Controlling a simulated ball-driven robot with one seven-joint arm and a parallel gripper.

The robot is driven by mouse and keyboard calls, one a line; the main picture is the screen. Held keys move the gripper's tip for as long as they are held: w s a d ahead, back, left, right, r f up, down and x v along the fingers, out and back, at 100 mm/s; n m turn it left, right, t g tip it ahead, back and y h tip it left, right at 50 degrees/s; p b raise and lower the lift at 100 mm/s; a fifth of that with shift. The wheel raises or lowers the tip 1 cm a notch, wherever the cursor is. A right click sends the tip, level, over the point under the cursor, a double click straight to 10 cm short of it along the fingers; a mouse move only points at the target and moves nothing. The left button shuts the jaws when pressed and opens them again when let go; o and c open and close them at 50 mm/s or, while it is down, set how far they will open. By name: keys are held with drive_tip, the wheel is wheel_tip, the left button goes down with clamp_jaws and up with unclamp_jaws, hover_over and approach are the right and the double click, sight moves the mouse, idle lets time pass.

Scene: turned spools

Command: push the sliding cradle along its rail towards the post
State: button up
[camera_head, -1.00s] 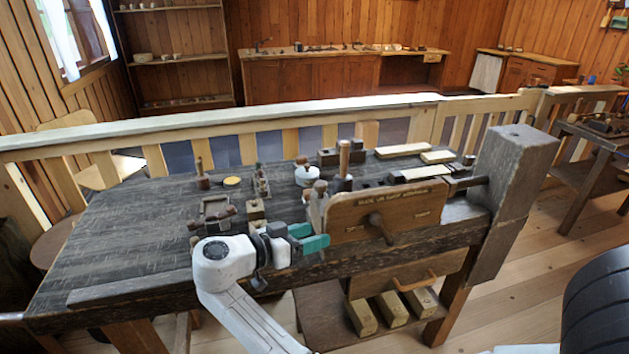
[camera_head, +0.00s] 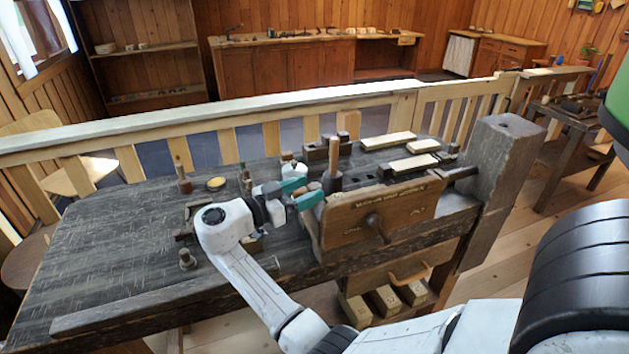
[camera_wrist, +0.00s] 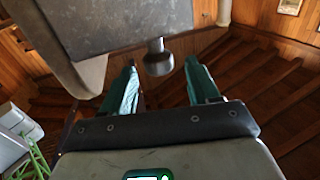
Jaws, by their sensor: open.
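My gripper (camera_head: 306,190) has teal fingers spread apart, with nothing seen held. In the head view it is over the workbench (camera_head: 110,240), by the upper left end of a brown board (camera_head: 400,208) with a crank. In the wrist view my gripper (camera_wrist: 161,64) is open, and a dark round knob (camera_wrist: 158,58) under a grey block (camera_wrist: 110,22) shows between the fingertips. A thick grey post (camera_head: 505,180) rises at the right end. I cannot tell which part is the cradle; its rail is not clear.
A white pot (camera_head: 290,168) and a dark block (camera_head: 328,148) are behind the fingers. A small knobbed peg (camera_head: 187,259) stands left of my arm. Pale wood strips (camera_head: 410,163) lie to the right. The left benchtop is mostly clear. A railing (camera_head: 225,127) runs behind.

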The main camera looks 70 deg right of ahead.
drive_tip(key=shift+p+x, duration=0.3)
drive_tip(key=shift+x, duration=1.3)
clamp_jaws()
